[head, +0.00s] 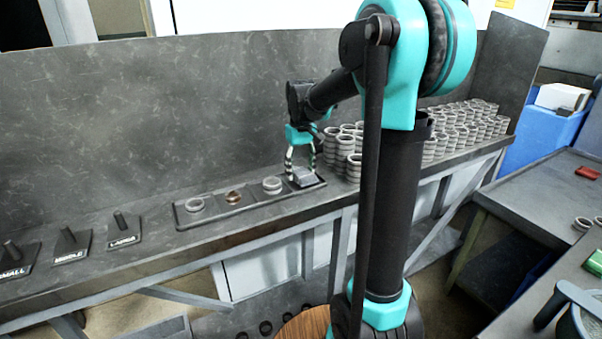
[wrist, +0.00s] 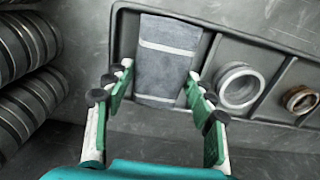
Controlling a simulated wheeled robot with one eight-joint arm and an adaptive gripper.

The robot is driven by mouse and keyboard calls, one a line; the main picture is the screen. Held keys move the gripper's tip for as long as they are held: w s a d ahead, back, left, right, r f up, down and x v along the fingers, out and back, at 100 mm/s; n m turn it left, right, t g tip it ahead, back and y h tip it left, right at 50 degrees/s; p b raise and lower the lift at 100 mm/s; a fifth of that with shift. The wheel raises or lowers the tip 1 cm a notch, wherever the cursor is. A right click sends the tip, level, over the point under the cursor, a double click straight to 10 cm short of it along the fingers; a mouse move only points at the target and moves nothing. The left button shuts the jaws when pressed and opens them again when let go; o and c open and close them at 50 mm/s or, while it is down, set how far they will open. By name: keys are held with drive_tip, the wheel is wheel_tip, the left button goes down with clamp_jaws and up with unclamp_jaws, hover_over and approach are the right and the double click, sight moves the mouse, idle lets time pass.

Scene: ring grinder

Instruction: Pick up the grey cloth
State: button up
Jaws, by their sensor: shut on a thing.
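The grey cloth (wrist: 165,66) is a folded rectangle with two pale stripes. In the wrist view it sits at the end compartment of the tray (wrist: 213,72), between the fingers of my gripper (wrist: 160,88). In the head view the cloth (head: 304,174) is at the right end of the dark tray (head: 252,210), directly below my gripper (head: 303,168). The fingers are shut on the cloth, one on each side. Whether the cloth is clear of the tray floor cannot be told.
The tray also holds a pale ring (head: 272,184), a bronze ring (head: 233,197) and another pale ring (head: 194,204). Stacked rings (head: 345,150) stand close on the right. Labelled peg stands (head: 124,230) are at the left. A grey back wall (head: 170,110) rises behind the shelf.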

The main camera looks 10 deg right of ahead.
sight(300, 171)
wheel_tip(300, 171, up, 19)
drive_tip(key=shift+r, duration=0.2)
idle(0.3)
drive_tip(key=o, duration=0.4)
drive_tip(key=shift+c, duration=0.2)
drive_tip(key=c, duration=0.3)
drive_tip(key=shift+a+f, duration=0.1)
